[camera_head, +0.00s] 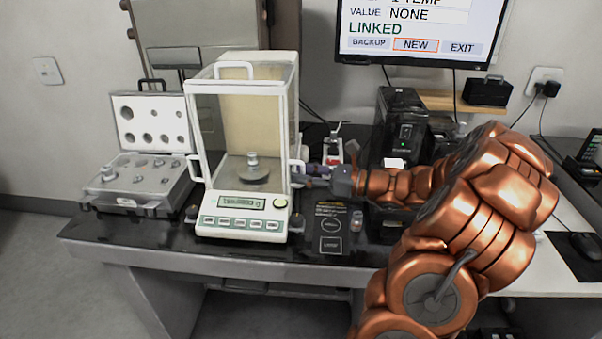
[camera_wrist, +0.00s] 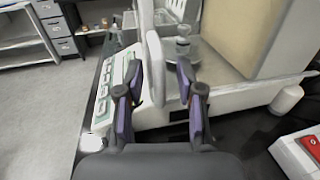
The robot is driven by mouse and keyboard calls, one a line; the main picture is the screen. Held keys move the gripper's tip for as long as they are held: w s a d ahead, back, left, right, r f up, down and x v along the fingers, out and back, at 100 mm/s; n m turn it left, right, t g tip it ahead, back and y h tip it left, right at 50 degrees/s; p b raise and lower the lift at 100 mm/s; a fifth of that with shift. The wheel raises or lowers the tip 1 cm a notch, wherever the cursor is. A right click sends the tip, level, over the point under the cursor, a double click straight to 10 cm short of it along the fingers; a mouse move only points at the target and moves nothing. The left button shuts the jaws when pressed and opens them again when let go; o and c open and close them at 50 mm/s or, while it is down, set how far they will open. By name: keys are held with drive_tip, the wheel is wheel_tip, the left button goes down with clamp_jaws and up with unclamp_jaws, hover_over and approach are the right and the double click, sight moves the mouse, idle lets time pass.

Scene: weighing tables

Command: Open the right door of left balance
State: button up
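One white balance (camera_head: 241,222) with clear walls and a lit display stands on the dark table in the head view. A metal weight (camera_head: 253,159) stands on its pan; it also shows in the wrist view (camera_wrist: 183,42). The white handle (camera_wrist: 156,68) of the right door sticks out from the balance's right side. My gripper (camera_wrist: 160,72) is around this handle, with one finger on each side and visible gaps, so it looks open. In the head view my gripper (camera_head: 306,178) is at the balance's right side and partly hides the handle. The clear door is hard to make out.
An open weight case (camera_head: 150,180) stands left of the balance. A red and white object (camera_head: 333,150) and a black box (camera_head: 404,118) are behind my arm. A monitor (camera_head: 415,50) hangs above.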

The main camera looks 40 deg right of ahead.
drive_tip(key=shift+w+a, duration=0.15)
drive_tip(key=shift+w, duration=0.05)
clamp_jaws()
idle(0.6)
